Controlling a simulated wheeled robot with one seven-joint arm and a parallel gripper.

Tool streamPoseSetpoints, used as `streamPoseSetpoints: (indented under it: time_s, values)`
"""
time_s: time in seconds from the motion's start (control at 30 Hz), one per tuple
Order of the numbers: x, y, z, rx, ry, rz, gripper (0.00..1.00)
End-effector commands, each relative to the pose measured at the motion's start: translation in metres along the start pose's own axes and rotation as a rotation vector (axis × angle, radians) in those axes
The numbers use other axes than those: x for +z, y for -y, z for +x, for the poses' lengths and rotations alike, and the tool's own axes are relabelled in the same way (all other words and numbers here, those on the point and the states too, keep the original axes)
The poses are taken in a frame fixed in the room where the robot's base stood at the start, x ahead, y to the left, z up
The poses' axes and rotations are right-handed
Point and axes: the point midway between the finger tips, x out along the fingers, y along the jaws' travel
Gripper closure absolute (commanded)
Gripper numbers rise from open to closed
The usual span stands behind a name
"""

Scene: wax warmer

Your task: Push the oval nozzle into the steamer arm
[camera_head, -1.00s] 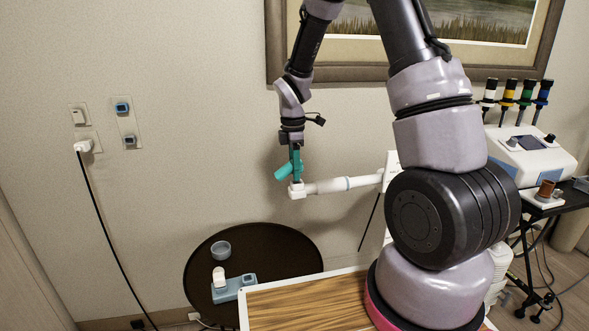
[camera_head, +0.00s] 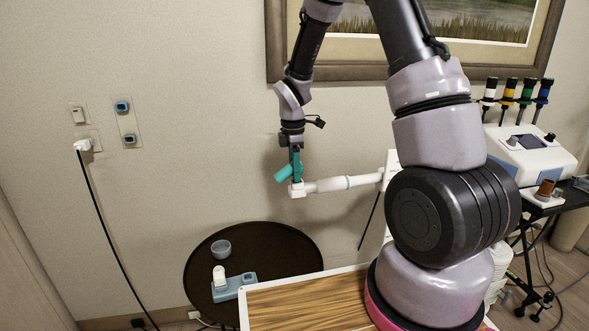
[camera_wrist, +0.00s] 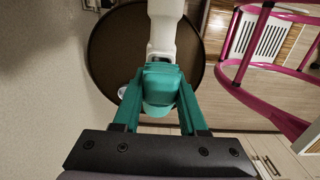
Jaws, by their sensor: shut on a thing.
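The white steamer arm (camera_head: 335,184) runs leftward from a white column and ends in a white elbow below my gripper. My gripper (camera_head: 296,172) points down with its teal fingers shut on the oval nozzle (camera_head: 283,173), a teal piece that sticks out down and left. In the wrist view the nozzle (camera_wrist: 160,88) sits between the two fingertips, right against the end of the steamer arm (camera_wrist: 165,35). How deep the nozzle is in the arm's opening is hidden by the fingers.
A dark round table (camera_head: 255,238) stands below, with a grey bowl (camera_head: 220,248) and a blue-grey device (camera_head: 230,287) on it. A wood-topped surface (camera_head: 300,305) is in front. The wall is close behind my gripper. In the wrist view a pink-framed cart (camera_wrist: 235,60) is at right.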

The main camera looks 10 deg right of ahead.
Motion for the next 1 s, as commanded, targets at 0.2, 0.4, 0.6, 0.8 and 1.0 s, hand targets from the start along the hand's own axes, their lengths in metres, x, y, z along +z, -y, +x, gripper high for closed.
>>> streamPoseSetpoints:
  time_s: [0.2,0.4,0.6,0.8,1.0]
  values:
    - [0.0,0.0,0.006,-0.001,0.0,0.001,1.0]
    - [0.0,0.0,0.008,-0.001,0.0,0.001,0.24]
    - [0.0,0.0,0.008,-0.001,0.0,0.001,0.23]
    - [0.0,-0.001,0.002,0.002,0.0,0.001,0.23]
    - [0.0,-0.001,-0.031,0.004,-0.001,0.002,0.23]
